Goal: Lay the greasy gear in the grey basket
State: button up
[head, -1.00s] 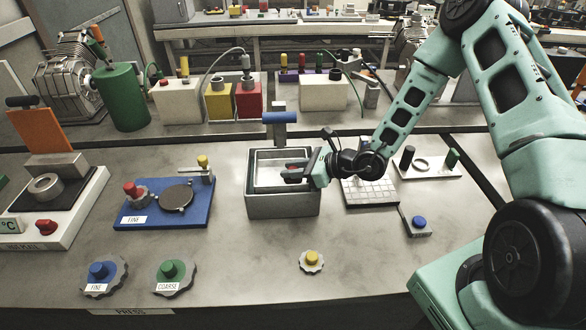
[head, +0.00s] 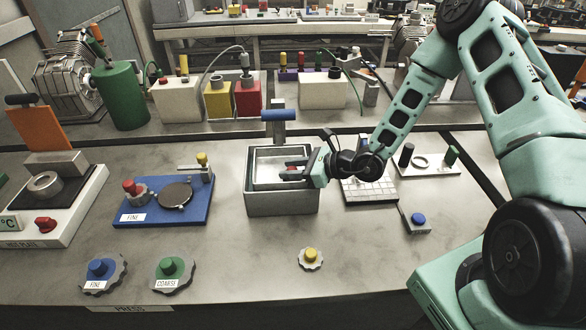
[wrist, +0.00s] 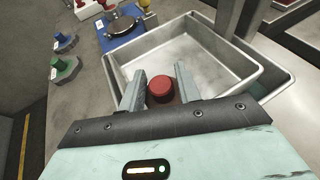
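The grey basket (head: 282,205) is a rectangular metal tub on the bench, with a paler inner tray; it also shows in the wrist view (wrist: 205,55). My gripper (head: 290,169) reaches over its right side from the right. In the wrist view the two fingers (wrist: 160,84) stand apart, one on each side of a round red knob (wrist: 160,86). A dark body shows under the knob; I take this to be the greasy gear, mostly hidden by my gripper. Small gaps seem to separate fingers and knob. How deep the gear sits is unclear.
A blue post fixture (head: 279,118) rises behind the basket. A white keypad plate (head: 370,190) and a blue button box (head: 416,219) stand to the right. Blue-knobbed (head: 101,270), green-knobbed (head: 172,270) and yellow-knobbed (head: 311,258) gears lie in front. The bench between is clear.

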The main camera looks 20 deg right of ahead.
jog(key=shift+s+d+f, duration=0.1)
jog(key=shift+s+f, duration=0.15)
jog(key=shift+f, duration=0.45)
jog(key=shift+r, duration=0.25)
jog(key=w+r+b+v, duration=0.1)
jog(key=b+v, duration=0.1)
jog(key=v, duration=0.9)
jog(key=s+a+r+n+g, duration=0.4)
jog(key=s+a+n+g, duration=0.1)
jog(key=s+a+n, duration=0.25)
jog(key=s+a+r+n+g, duration=0.4)
jog(key=s+a+n+g, duration=0.2)
jog(key=a+n, duration=0.2)
jog(key=s+r+n+t+h, duration=0.2)
jog(key=s+r+n+h, duration=0.3)
jog(key=n, duration=1.3)
jog(key=s+h, duration=0.4)
jog(key=s, duration=0.2)
jog(key=shift+a+r+h, duration=0.2)
jog(key=shift+a+h, duration=0.15)
jog(key=shift+h, duration=0.05)
